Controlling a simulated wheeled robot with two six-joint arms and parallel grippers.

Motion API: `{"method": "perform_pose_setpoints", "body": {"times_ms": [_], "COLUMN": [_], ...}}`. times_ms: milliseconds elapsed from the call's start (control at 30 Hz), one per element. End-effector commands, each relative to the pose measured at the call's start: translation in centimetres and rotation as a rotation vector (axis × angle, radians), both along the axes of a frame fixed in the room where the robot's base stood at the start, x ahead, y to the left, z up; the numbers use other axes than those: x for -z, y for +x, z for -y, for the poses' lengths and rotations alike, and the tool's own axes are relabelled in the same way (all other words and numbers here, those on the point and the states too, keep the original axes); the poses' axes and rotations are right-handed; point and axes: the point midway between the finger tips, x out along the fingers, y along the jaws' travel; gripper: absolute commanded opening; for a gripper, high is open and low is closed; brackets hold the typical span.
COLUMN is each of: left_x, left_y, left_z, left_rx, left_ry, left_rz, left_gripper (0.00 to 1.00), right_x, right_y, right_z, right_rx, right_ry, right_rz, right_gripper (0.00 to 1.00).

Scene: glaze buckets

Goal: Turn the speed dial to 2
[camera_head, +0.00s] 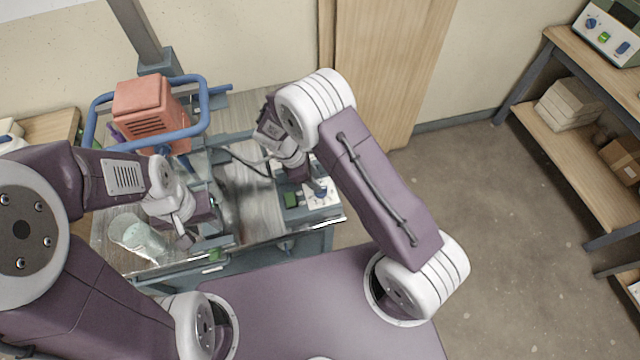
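A small control box with a pale panel (329,201) sits at the right front of the metal-topped bench. A blue dial (320,191) shows on the panel, with a green part (291,200) to its left. The dial's pointer and markings are too small to read. My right gripper (303,178) points down just above and left of the dial; I cannot tell whether it touches it. Its fingers are partly hidden by my arm, so their opening is unclear. My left gripper (187,236) is low over the bench's front left, its fingers too small to judge.
An orange motor housing (143,107) inside a blue tube frame (206,98) stands at the bench's back. The floor between is clear.

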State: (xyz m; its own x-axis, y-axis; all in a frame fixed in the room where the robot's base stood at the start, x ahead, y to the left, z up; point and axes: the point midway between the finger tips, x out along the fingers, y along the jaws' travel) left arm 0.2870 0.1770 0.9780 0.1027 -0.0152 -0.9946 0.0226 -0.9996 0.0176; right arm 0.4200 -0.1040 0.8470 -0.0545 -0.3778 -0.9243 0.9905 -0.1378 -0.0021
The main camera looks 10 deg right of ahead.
Motion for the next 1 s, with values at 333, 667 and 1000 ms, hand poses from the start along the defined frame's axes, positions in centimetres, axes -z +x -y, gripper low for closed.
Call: {"method": "perform_pose_setpoints", "body": {"times_ms": [333, 667, 1000], "left_x": [-0.3, -0.3, -0.2], "left_y": [0.0, 0.0, 0.0], "left_z": [0.0, 0.0, 0.0], "left_rx": [0.000, 0.000, 0.000], "left_ry": [0.000, 0.000, 0.000], "left_rz": [0.000, 0.000, 0.000], "left_gripper": [0.40, 0.40, 0.40], "right_x": [4.1, 4.1, 4.1], "right_y": [-0.2, -0.2, -0.2], "right_z": [1.7, 1.7, 1.7], "right_rx": [0.003, 0.003, 0.019], "right_ry": [0.001, 0.001, 0.000], "right_rz": [0.000, 0.001, 0.001], "right_gripper": [0.35, 0.04, 0.00]}}
